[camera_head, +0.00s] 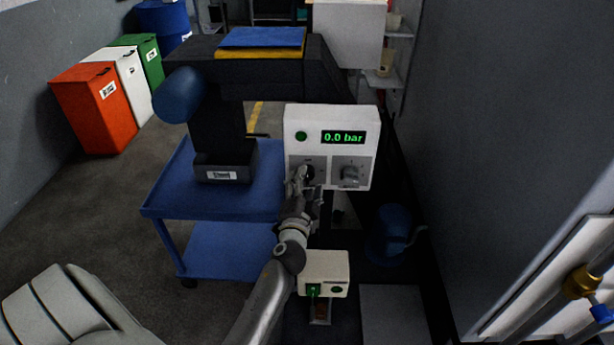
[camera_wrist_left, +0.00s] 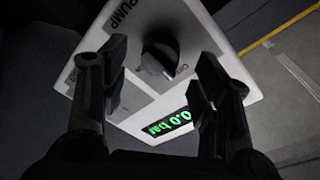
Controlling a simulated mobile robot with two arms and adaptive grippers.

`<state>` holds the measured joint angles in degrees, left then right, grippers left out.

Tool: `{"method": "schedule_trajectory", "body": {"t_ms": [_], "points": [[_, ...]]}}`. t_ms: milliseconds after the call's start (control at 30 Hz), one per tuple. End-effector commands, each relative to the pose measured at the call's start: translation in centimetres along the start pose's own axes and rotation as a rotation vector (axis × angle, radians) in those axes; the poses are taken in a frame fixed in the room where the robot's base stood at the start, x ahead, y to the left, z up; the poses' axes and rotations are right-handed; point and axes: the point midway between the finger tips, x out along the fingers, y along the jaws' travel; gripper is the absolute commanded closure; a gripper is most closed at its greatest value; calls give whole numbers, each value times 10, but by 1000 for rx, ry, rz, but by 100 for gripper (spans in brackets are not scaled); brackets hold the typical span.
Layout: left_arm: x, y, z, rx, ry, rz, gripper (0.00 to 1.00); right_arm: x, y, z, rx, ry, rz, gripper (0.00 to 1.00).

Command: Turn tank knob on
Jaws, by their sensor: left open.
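A white control panel (camera_head: 333,118) shows a green round light and a green "0.0 bar" display (camera_head: 343,137). Two knobs sit below: the right knob (camera_head: 350,174) on a grey plate, and the left knob (camera_head: 308,172), partly hidden by my left gripper (camera_head: 298,178). In the left wrist view my left gripper (camera_wrist_left: 163,80) is open, with a dark round knob (camera_wrist_left: 160,57) seen between its fingers. "PUMP" is printed beside that knob, and the display (camera_wrist_left: 168,122) lies below it. I see no tank label. Contact cannot be told. My right gripper is out of view.
A blue cart (camera_head: 215,200) stands left of the panel. A small white box (camera_head: 323,268) with green controls sits below, close to my left arm. A dark wall (camera_head: 510,130) and a brass fitting (camera_head: 582,282) are on the right. Open floor lies left of the cart.

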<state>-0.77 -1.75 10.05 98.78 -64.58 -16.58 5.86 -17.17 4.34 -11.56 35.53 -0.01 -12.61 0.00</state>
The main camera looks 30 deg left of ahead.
Motion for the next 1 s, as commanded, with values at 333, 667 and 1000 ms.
{"method": "schedule_trajectory", "body": {"t_ms": [333,667,1000], "points": [[26,0,0,-1,0,0,43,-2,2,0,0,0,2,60],[27,0,0,-1,0,0,54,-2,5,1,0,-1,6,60],[26,0,0,0,0,0,88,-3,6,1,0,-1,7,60]]}}
